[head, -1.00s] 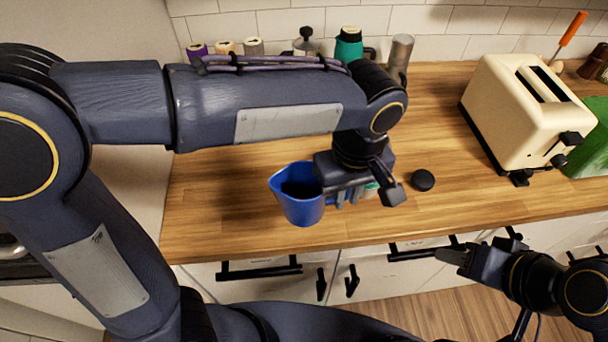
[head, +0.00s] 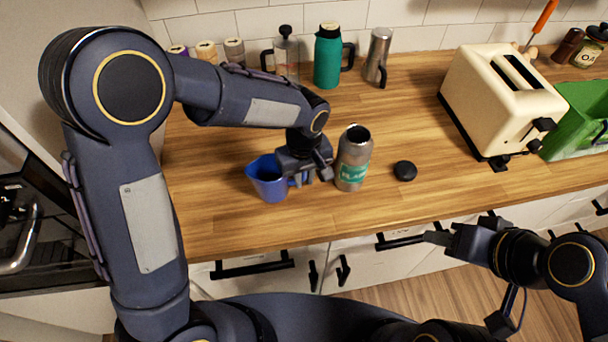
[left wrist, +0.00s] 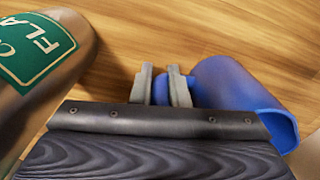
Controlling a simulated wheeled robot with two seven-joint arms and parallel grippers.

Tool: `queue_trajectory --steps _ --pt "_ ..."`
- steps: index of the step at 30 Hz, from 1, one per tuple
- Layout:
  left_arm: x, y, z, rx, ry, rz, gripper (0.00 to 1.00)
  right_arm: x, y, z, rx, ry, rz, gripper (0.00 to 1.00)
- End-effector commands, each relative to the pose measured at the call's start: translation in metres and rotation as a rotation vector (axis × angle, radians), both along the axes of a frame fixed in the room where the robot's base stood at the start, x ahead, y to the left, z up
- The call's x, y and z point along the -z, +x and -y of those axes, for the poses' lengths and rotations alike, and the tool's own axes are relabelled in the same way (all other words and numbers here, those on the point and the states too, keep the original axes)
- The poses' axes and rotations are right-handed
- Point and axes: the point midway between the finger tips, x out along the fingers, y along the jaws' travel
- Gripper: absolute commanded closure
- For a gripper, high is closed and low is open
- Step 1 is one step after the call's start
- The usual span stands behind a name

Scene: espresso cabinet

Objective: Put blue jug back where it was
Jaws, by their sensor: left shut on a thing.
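The blue jug (head: 267,181) is upright at the left part of the wooden counter, on or just above it; I cannot tell whether its base touches. My left gripper (head: 303,179) is at its right side, shut on its handle. In the left wrist view the jug (left wrist: 240,95) lies right of the two fingers (left wrist: 163,88), which pinch a blue part of it. My right gripper (head: 440,239) is low at the right, in front of the drawers and away from the jug; its finger gap is not clear.
A steel flask (head: 354,160) with a green label stands open just right of my left gripper. A black lid (head: 405,171) lies beside it. A teal jug (head: 328,58), a steel pitcher (head: 378,57) and a glass press (head: 286,60) stand behind. A cream toaster (head: 502,100) is at right.

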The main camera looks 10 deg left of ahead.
Motion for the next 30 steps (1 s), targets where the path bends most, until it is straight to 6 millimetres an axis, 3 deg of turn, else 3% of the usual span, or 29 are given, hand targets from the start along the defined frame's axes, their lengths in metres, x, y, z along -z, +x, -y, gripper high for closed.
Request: queue_trajectory --steps 13,14,18,25,30 --pt "0.009 0.0 0.0 0.0 -0.001 0.002 1.0 0.004 0.0 0.0 0.0 0.0 0.0 0.64" --pt "0.007 0.0 0.0 0.0 -0.001 0.002 0.82 0.003 0.0 0.0 0.0 0.0 0.0 0.64" --pt "0.007 0.0 0.0 0.0 -0.002 0.001 0.64 0.003 0.0 0.0 0.0 0.0 0.0 0.64" --pt "0.005 0.0 0.0 0.0 -0.001 0.0 0.64 0.001 0.0 0.0 0.0 0.0 0.0 0.64" --pt "-0.009 0.001 0.001 -0.001 -0.003 0.006 0.64 0.001 0.0 0.0 0.0 0.0 0.0 0.64"
